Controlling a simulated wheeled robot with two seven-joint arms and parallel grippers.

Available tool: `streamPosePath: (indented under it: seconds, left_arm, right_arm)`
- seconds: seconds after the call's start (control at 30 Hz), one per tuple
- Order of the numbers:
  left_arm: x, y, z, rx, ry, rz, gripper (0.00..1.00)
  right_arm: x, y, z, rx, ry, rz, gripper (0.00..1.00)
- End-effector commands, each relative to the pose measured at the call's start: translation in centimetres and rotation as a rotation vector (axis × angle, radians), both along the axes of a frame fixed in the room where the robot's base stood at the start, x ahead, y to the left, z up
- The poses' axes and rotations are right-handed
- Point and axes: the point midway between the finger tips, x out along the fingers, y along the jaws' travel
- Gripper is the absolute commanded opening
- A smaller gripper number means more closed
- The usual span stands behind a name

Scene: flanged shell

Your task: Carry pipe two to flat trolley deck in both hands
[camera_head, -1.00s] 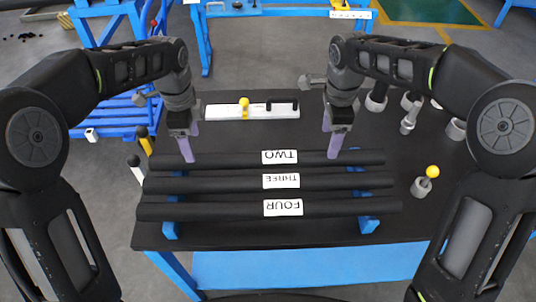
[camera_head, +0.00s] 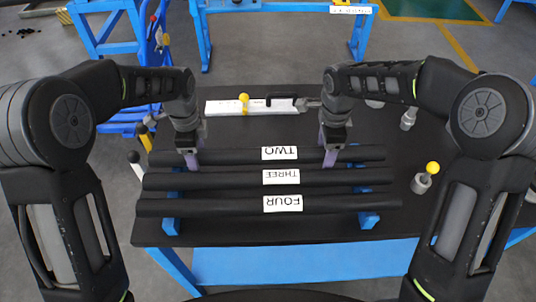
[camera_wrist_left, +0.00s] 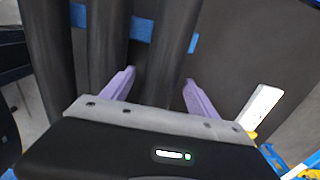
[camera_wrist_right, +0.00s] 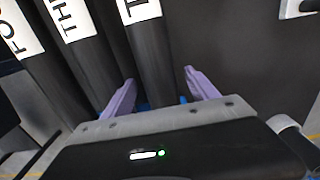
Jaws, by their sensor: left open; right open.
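Pipe two (camera_head: 230,156) is a black pipe with a white TWO label, the farthest of three parallel pipes on blue supports on the dark table. My left gripper (camera_head: 190,162) is open at its left part, and my right gripper (camera_head: 331,158) is open at its right part. In the left wrist view pipe two (camera_wrist_left: 160,65) runs between the open fingers (camera_wrist_left: 158,88). In the right wrist view pipe two (camera_wrist_right: 154,65) also lies between the open fingers (camera_wrist_right: 160,90). Contact cannot be told. I cannot clearly identify the flat trolley deck.
Pipe three (camera_head: 220,179) and pipe four (camera_head: 225,206) lie parallel on the near side. A white plate (camera_head: 225,106) with a black handle and yellow knob is behind. A yellow-topped grey piece (camera_head: 421,184) stands at right. A blue frame (camera_head: 108,40) stands back left.

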Motion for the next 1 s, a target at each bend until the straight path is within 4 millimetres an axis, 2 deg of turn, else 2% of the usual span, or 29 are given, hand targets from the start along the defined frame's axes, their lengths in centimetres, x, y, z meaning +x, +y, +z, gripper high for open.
streamPosePath:
  seconds: [0.17, 1.0]
  left_arm:
    - [0.00, 0.01, 0.01, 0.000, 0.000, 0.000, 0.67]
    - [0.03, 0.00, 0.05, 0.000, -0.001, 0.000, 0.00]
  right_arm:
    - [0.01, -0.01, 0.02, 0.000, 0.000, 0.000, 0.67]
    - [0.03, -0.02, 0.07, 0.000, -0.001, 0.000, 0.00]
